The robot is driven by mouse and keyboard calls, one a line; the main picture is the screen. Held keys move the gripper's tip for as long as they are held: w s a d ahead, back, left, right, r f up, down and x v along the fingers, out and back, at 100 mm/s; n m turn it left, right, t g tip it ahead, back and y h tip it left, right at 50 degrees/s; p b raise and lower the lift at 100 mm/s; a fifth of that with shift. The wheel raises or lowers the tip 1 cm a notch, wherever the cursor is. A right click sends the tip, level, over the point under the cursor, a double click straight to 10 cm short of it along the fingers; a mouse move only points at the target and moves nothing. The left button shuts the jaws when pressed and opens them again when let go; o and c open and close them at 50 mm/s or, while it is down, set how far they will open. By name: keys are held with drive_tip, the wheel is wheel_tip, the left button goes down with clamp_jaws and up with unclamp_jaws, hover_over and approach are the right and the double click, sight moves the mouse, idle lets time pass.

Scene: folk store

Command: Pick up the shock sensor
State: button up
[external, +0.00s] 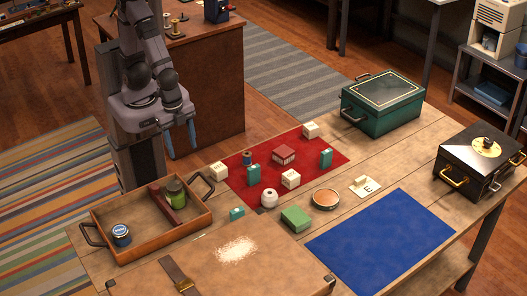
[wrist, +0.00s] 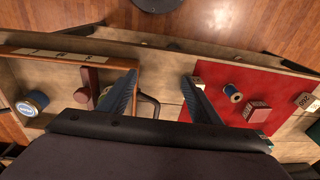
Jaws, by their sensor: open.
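No item in view is clearly marked as the shock sensor, so I cannot tell which one it is. On the red mat (external: 253,184) stand a red box (external: 284,154), a blue spool (external: 247,158), teal boxes (external: 254,175), pale cubes (external: 291,179) and a white rounded item (external: 268,198). My gripper (external: 181,152) is open and empty, raised beyond the far left edge of the table. In the wrist view, my gripper (wrist: 160,76) has its blue fingers spread between the tray and the mat. The red box (wrist: 257,112) and spool (wrist: 233,92) show to its right.
A wooden tray (external: 110,198) holds a blue tin (external: 121,235), a green jar (external: 175,192) and a reddish-brown bar (external: 166,206). A green block (external: 296,217), round tin (external: 325,199) and "E" card (external: 365,186) lie near the clear blue mat (external: 383,240). Green (external: 383,103) and black (external: 479,163) cases stand right.

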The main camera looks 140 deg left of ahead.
sight(254, 169)
drive_tip(key=w+a+f+t, duration=0.1)
drive_tip(key=w+a+t, duration=0.1)
drive_tip(key=w+a, duration=0.2)
drive_tip(key=w+a+f+m+t+p, duration=0.1)
drive_tip(key=w+a+f+t, duration=0.1)
drive_tip(key=w+a, duration=0.3)
drive_tip(key=w+a+f+t+p, duration=0.1)
drive_tip(key=w+a+t, duration=0.3)
drive_tip(key=a, duration=0.4)
drive_tip(key=shift+w+f, duration=0.15)
drive_tip(key=shift+w, duration=0.6)
drive_tip(key=f+t, duration=0.1)
drive_tip(key=s+a+f+t+b, duration=0.1)
drive_tip(key=t, duration=0.1)
drive_tip(key=shift+s+f+m+h, duration=0.1)
drive_tip(key=shift+f+m+h, duration=0.3)
drive_tip(key=s+t, duration=0.1)
drive_tip(key=s+n+t+b, duration=0.1)
drive_tip(key=s+t, duration=0.2)
drive_tip(key=s, duration=0.1)
drive_tip(key=shift+s+f+t+b, duration=0.2)
drive_tip(key=shift+f+t+b, duration=0.15)
drive_tip(key=shift+t, duration=0.05)
drive_tip(key=shift+s+r+n+t+y, duration=0.35)
drive_tip(key=shift+s+n+t, duration=0.2)
drive_tip(key=shift+s, duration=0.2)
drive_tip(key=shift+w+f, duration=0.15)
drive_tip(key=shift+w, duration=3.6)
drive_tip(key=c, duration=1.2)
